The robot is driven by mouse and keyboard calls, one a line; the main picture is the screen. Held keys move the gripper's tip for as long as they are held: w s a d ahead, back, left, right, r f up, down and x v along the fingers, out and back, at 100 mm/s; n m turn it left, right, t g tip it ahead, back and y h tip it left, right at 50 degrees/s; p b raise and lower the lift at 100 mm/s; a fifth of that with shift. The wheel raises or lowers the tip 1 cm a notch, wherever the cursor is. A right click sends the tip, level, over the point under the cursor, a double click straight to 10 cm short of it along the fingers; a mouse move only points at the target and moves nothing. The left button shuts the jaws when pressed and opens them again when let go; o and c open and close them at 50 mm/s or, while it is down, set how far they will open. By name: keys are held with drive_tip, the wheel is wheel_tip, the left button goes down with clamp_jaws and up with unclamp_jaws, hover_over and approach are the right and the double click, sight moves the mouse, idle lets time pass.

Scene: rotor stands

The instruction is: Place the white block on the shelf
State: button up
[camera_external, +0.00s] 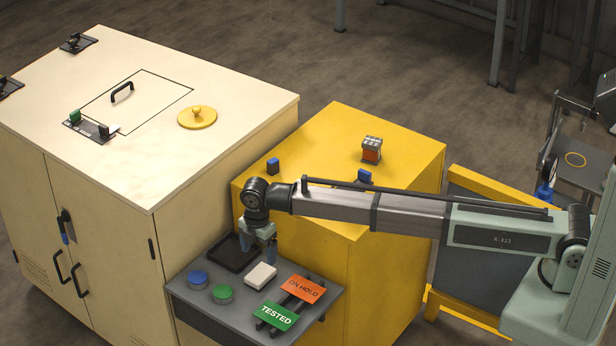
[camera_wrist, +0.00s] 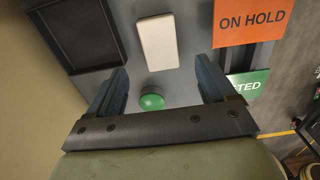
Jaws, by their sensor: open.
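The white block (camera_external: 261,276) lies flat on the small grey shelf (camera_external: 233,306) in front of the yellow cabinet. In the wrist view the white block (camera_wrist: 157,42) is ahead of the fingertips, between them from left to right. My gripper (camera_external: 258,250) hangs pointing down over the back of this grey shelf, close above and behind the block. It is open, and nothing is between its fingers (camera_wrist: 160,82). The block appears apart from both fingers.
The grey shelf also bears a black tray (camera_external: 232,253), a blue button (camera_external: 198,279), a green button (camera_external: 222,293), an orange ON HOLD sign (camera_external: 303,289) and a green TESTED sign (camera_external: 277,316). The yellow cabinet (camera_external: 390,200) and cream cabinet (camera_external: 100,215) stand close by.

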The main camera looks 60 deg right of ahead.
drive_tip(key=shift+r, duration=1.8)
